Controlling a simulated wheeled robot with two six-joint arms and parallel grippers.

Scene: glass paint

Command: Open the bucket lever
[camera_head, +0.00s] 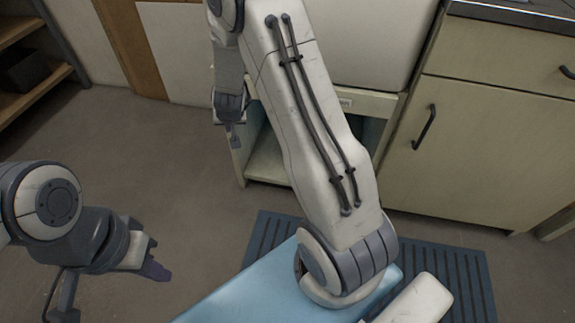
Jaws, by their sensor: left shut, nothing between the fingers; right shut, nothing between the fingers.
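I cannot make out a bucket or its lever in the head view. My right arm crosses the middle of the view and bends at the top. Its gripper (235,141) hangs pointing down, shut and empty, in front of the left edge of an open low cabinet (268,163). My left gripper (158,270) is at the lower left, shut and empty over the bare floor, pointing right and slightly down. My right arm hides part of the cabinet's opening.
A cream cabinet (480,155) with dark handles stands at the right. A large white box-like unit (365,45) is above the open cabinet. A wooden shelf rack (30,80) is at the far left. A dark ribbed mat (465,285) lies on the floor. The left floor is clear.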

